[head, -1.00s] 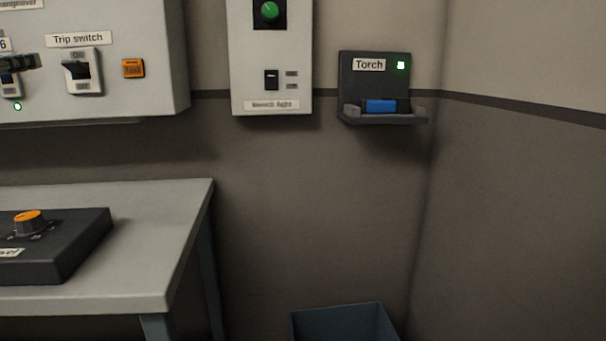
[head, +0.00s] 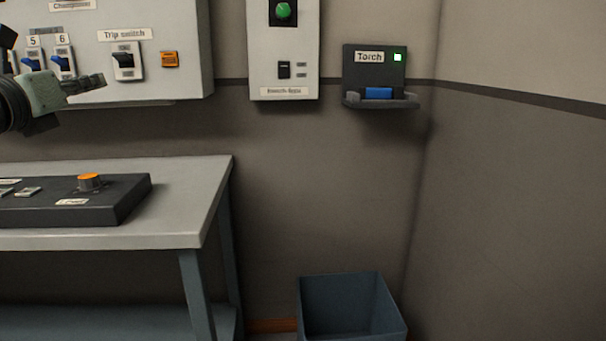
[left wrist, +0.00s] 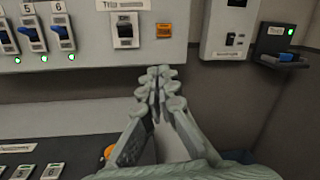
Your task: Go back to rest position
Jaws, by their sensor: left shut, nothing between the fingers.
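My left gripper (head: 88,84) comes in from the left edge of the head view, in front of the lower part of the grey wall panel (head: 185,85). In the left wrist view the left gripper (left wrist: 158,85) is shut with its fingers together and empty. It appears below the trip switch (left wrist: 125,30) and the orange button (left wrist: 163,30), and I cannot tell the exact gap to the panel. The trip switch (head: 127,62) and orange button (head: 169,60) also show in the head view. My right gripper is in neither view.
A grey bench (head: 205,190) carries a dark box with an orange knob (head: 90,182). A panel with a green button (head: 283,12) and a torch holder (head: 380,100) hang on the wall. A blue bin (head: 350,305) stands on the floor.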

